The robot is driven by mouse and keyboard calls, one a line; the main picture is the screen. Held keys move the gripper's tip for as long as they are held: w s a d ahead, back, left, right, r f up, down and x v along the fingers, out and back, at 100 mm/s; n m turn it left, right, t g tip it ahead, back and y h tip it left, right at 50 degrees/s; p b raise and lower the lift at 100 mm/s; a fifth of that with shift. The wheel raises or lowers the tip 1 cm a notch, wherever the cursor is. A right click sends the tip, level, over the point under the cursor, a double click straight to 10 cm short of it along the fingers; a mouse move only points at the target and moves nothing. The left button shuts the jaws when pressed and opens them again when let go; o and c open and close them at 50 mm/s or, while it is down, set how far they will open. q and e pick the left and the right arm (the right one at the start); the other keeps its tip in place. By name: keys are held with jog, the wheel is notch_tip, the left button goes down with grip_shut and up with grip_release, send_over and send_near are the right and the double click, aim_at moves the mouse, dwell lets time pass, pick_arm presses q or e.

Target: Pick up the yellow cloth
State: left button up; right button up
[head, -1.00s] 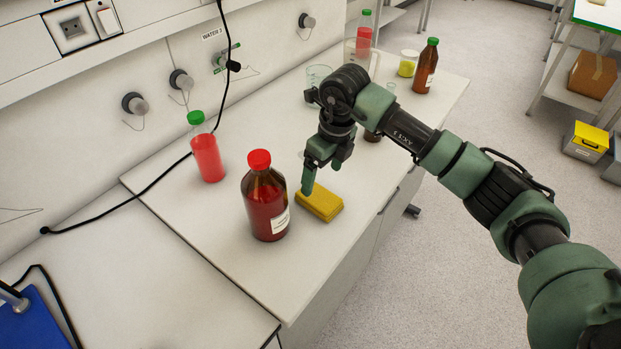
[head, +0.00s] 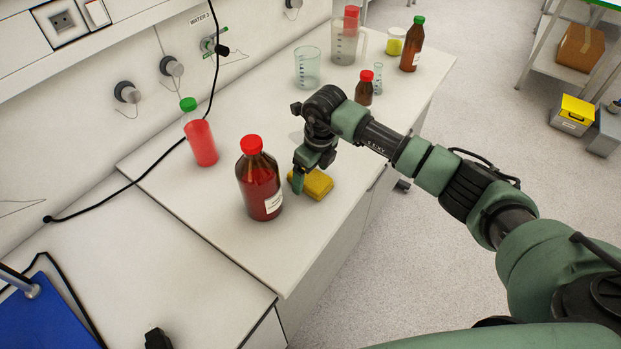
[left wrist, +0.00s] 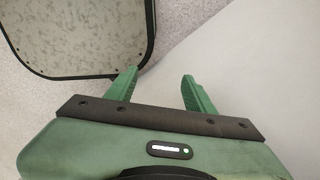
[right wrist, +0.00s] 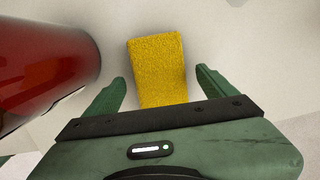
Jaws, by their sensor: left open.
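The yellow cloth (head: 316,185), a folded block, lies on the white bench beside a brown bottle of red liquid with a red cap (head: 260,184). My right gripper (head: 298,183) is down at the cloth and partly hides its left end. In the right wrist view the right gripper (right wrist: 160,86) is open, with the cloth (right wrist: 158,60) showing between its spread fingers and a gap on each side. I cannot tell how deep the fingers reach. My left gripper (left wrist: 160,84) is open and empty in the left wrist view.
The red bottle (right wrist: 45,55) stands close to the left of my right gripper. A green-capped red bottle (head: 201,142) stands near the wall. Beakers, a small brown bottle (head: 364,88) and a larger one (head: 412,46) are farther back. The bench (head: 200,235) is clear in front.

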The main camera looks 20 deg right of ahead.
aim_at(311, 177)
jog(key=c, duration=1)
pick_arm(q)
jog(key=shift+s, duration=0.8)
pick_arm(e)
jog(key=shift+c, duration=1.3)
pick_arm(q)
jog(key=shift+f, duration=0.1)
pick_arm(e)
jog(key=shift+w+r, duration=0.1)
jog(key=shift+r, duration=0.45)
pick_arm(q)
notch_tip(311, 177, down, 6)
jog(key=b, duration=0.5)
jog(key=shift+w+d+b, duration=0.1)
jog(key=shift+w+b, duration=0.05)
jog(key=shift+b, duration=0.25)
pick_arm(e)
notch_tip(311, 177, up, 19)
jog(key=o, duration=0.7)
jog(key=shift+f, duration=0.1)
jog(key=c, duration=0.5)
